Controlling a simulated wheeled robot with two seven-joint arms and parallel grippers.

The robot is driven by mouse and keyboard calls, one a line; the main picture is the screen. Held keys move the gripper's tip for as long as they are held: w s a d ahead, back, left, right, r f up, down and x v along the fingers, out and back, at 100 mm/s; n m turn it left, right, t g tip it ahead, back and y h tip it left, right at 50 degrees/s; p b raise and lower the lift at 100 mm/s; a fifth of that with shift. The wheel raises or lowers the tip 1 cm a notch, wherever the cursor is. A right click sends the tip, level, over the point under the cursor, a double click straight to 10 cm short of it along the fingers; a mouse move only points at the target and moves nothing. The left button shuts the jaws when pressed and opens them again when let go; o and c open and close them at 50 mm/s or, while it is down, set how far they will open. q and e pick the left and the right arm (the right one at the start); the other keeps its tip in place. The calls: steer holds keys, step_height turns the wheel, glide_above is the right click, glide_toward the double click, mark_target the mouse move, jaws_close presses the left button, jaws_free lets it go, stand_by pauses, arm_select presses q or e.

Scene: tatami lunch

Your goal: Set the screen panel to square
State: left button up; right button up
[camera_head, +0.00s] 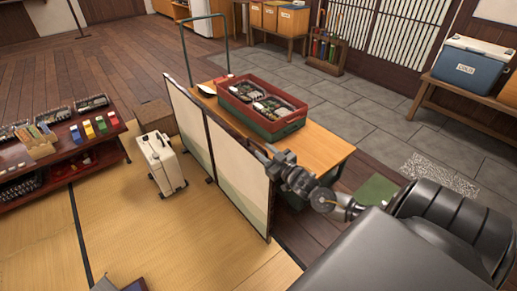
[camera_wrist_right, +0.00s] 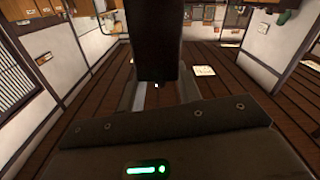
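The folding screen stands on the tatami floor, with pale panels in dark frames. Its near panel (camera_head: 238,178) and far panel (camera_head: 187,122) meet at a shallow angle. My right gripper (camera_head: 272,158) is at the upper part of the near panel's right edge, close to or touching the frame. In the right wrist view, a dark upright block hides the space between the fingertips, so I cannot tell whether the gripper is closed on the frame. My left gripper is not in view.
A low wooden table (camera_head: 330,150) with a red-and-green crate (camera_head: 262,122) stands right behind the screen. A cream suitcase (camera_head: 160,163) stands left of the screen. A dark red shelf (camera_head: 60,150) is farther left. Tatami in front is mostly clear.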

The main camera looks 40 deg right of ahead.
steer(key=shift+w, duration=1.8)
jaws_close()
